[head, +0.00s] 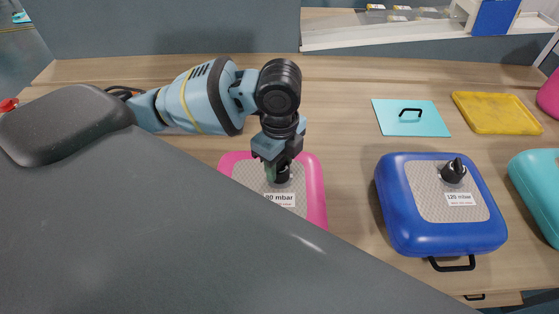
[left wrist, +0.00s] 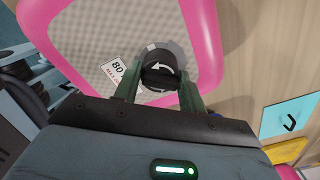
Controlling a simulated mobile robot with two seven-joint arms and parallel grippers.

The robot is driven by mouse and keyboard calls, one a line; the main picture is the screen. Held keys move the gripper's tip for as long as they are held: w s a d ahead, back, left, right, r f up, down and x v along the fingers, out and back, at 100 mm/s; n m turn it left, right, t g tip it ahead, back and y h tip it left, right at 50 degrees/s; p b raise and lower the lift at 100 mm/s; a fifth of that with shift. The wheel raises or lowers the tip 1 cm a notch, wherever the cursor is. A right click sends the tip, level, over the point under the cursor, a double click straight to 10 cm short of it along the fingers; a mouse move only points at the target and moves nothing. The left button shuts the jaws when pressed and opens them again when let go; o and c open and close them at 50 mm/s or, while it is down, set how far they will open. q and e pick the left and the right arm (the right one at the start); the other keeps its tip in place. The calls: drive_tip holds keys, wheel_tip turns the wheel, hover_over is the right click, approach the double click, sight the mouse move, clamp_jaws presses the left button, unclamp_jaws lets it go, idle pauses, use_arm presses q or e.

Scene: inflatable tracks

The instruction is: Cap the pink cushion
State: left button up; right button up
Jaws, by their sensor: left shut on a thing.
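The pink cushion (head: 318,190) lies on the wooden table, partly hidden behind a large dark grey surface in front. It has a grey textured top panel and a white label reading 80 mbar. In the left wrist view its pink rim (left wrist: 208,40) curves around the panel. My left gripper (head: 279,170) points down over the panel, just behind the label. Its fingers are shut on a black round cap (left wrist: 160,70) with a white curved arrow, at a grey ring on the panel. Whether the cap is fully seated on the ring I cannot tell. My right gripper is not in view.
A blue cushion (head: 395,205) with a black knob (head: 454,170) and a 120 mbar label lies to the right. A teal cushion (head: 540,190) is at the right edge. Behind are a turquoise plate (head: 425,122) with a black handle and a yellow tray (head: 497,112).

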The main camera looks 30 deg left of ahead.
use_arm(q)
drive_tip(key=n, duration=0.4)
drive_tip(key=shift+n, duration=0.3)
drive_tip(key=o, duration=1)
drive_tip(key=shift+o, duration=0.2)
drive_tip(key=shift+r, duration=3.9)
